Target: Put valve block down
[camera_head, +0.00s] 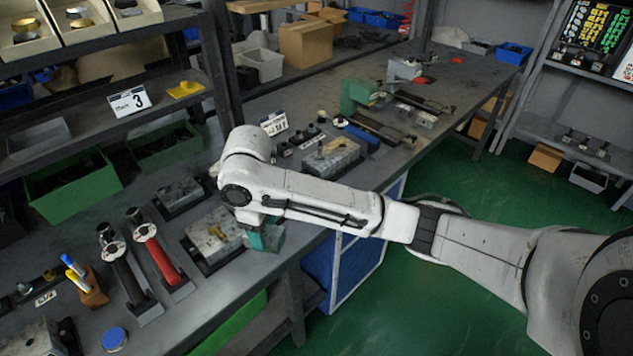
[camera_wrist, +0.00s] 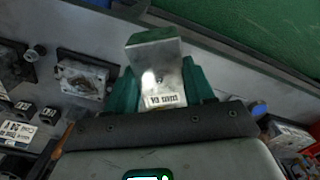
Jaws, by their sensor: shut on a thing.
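In the wrist view, a silvery metal valve block (camera_wrist: 153,53) with a small printed label sits between the two green fingers of my gripper (camera_wrist: 160,82), which is shut on it. In the head view, my gripper (camera_head: 264,236) hangs at the bench's front edge, right of a grey block (camera_head: 214,233) on a dark plate. The held block is mostly hidden there by my arm and fingers. Whether it touches the bench cannot be told. A darker block (camera_head: 180,190) sits on another plate behind and to the left.
The dark workbench (camera_head: 190,325) carries a red-handled tool (camera_head: 159,260) and a black one (camera_head: 122,272) to the left. Another grey block (camera_head: 332,155) lies beyond my arm. Green bins (camera_head: 75,185) stand at the back left. Green floor (camera_head: 440,285) is open at right.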

